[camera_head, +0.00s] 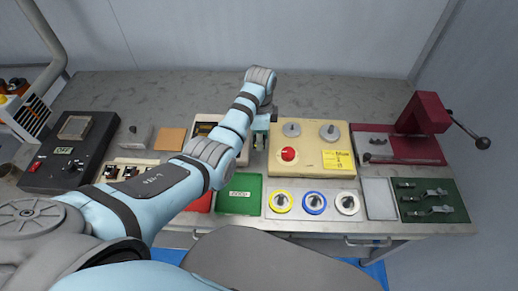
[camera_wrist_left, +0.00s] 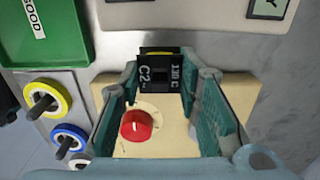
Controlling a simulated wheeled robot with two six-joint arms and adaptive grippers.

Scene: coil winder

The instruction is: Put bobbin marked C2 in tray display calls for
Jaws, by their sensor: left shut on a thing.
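My left gripper (camera_wrist_left: 160,75) is shut on a small black bobbin (camera_wrist_left: 160,56) with a yellow band, marked "C2" and "130 C". The left wrist view shows it between the fingertips, above the beige box. In the head view my left gripper (camera_head: 261,132) is left of that box and the bobbin is not clear. The green tray (camera_head: 240,193), labelled GOOD, is nearer the front; it also shows in the left wrist view (camera_wrist_left: 48,52). A red tray (camera_head: 203,203) is partly hidden behind my arm. A small display (camera_head: 64,150) on the black unit is too small to read surely. My right gripper is not in view.
The beige box (camera_head: 309,158) has a red knob (camera_head: 288,154) and two grey posts. Spools with yellow, blue and white rings (camera_head: 315,203) stand in front of it. A red press (camera_head: 420,120) is at right. The back of the bench is clear.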

